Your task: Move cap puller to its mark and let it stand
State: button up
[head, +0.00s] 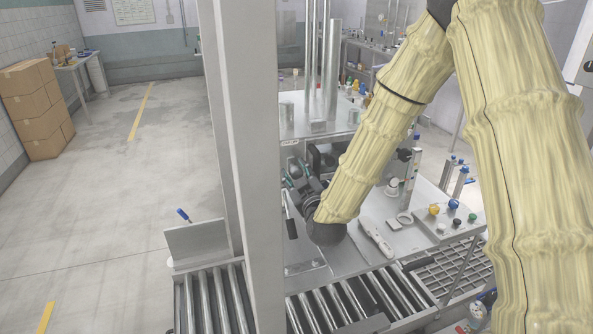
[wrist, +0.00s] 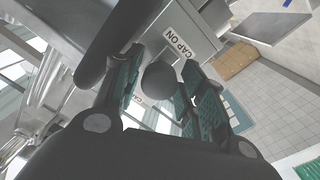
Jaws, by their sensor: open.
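My gripper (head: 293,175) is at the left part of the steel worktop, partly hidden behind my own forearm. In the wrist view, its green-padded fingers (wrist: 160,78) are spread, with a dark round knob (wrist: 159,81) showing between them. I cannot tell whether the knob is part of the cap puller or touches the pads. In the head view, a black-handled tool (head: 291,217) shows left of my wrist, and a pale long-handled tool (head: 377,238) lies right of it. I cannot tell which is the cap puller. Its mark cannot be made out.
A steel post (head: 252,160) stands close left of my gripper. Roller conveyors (head: 335,305) run along the front. A ring (head: 404,218) and a block with coloured knobs (head: 447,222) are at the right.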

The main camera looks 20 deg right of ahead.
jog(key=shift+w, duration=0.25)
grip_shut()
jog(key=shift+r+p, duration=0.7)
jog(key=shift+r, duration=1.8)
grip_release()
jog(key=shift+f, duration=0.1)
jog(key=s, duration=1.2)
